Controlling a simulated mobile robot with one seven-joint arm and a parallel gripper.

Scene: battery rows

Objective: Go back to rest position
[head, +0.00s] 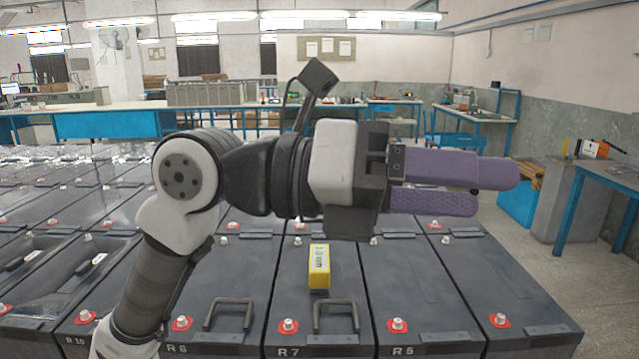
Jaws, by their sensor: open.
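My gripper (498,188) is raised in front of the batteries and points to the right. Its two purple fingers lie one above the other with a narrow gap between them, and nothing is held there. My arm comes up from the lower left and bends at a grey joint. The gripper is well apart from the block.
Rows of dark batteries fill the front and left, among them R5 (430,312) and R6 (195,290), with red-ringed terminals and upright handles. A blue-legged workbench (610,178) stands at the right. Open floor (590,280) lies right of the batteries. Blue benches line the back.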

